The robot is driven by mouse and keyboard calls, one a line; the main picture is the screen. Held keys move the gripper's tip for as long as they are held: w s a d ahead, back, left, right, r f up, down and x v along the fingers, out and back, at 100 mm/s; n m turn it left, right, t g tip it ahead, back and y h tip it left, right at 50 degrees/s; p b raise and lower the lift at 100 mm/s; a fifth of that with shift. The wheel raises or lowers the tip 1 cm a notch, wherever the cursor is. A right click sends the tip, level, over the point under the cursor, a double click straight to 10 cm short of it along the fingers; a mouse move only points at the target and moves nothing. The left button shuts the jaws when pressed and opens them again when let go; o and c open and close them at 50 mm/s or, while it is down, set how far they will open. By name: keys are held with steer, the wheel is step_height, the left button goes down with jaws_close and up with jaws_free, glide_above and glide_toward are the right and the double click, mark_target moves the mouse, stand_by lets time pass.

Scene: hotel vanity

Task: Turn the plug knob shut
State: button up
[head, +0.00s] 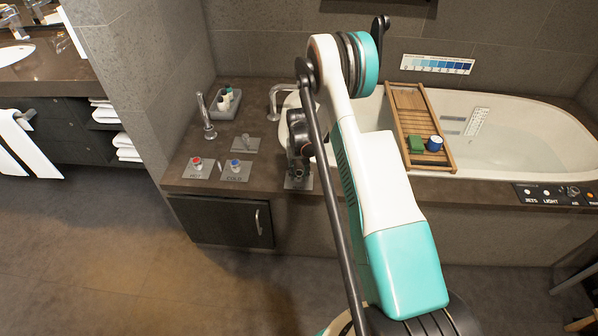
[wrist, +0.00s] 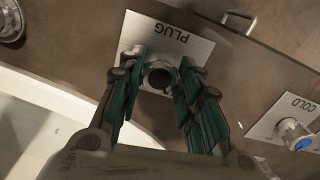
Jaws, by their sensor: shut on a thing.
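The plug knob (wrist: 160,75) is a round metal knob on a grey plate (wrist: 190,46) marked PLUG, which appears upside down in the wrist view. My gripper (wrist: 160,82) has its green-lined fingers on both sides of the knob and is shut on it. In the head view my gripper (head: 298,165) points down over the plug plate (head: 299,184) at the deck's front edge. The knob itself is mostly hidden there by my gripper.
The red HOT knob (head: 197,163) and blue COLD knob (head: 235,164) stand left of my gripper. A spout (head: 280,98), a hand shower (head: 207,118) and a bottle tray (head: 226,104) are behind. The bathtub (head: 530,135) with a wooden caddy (head: 412,103) lies to the right.

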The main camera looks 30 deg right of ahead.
mark_target(299, 173)
stand_by(0.4)
steer(key=o, duration=1.1)
steer(key=shift+c, duration=0.2)
step_height(299, 173, up, 12)
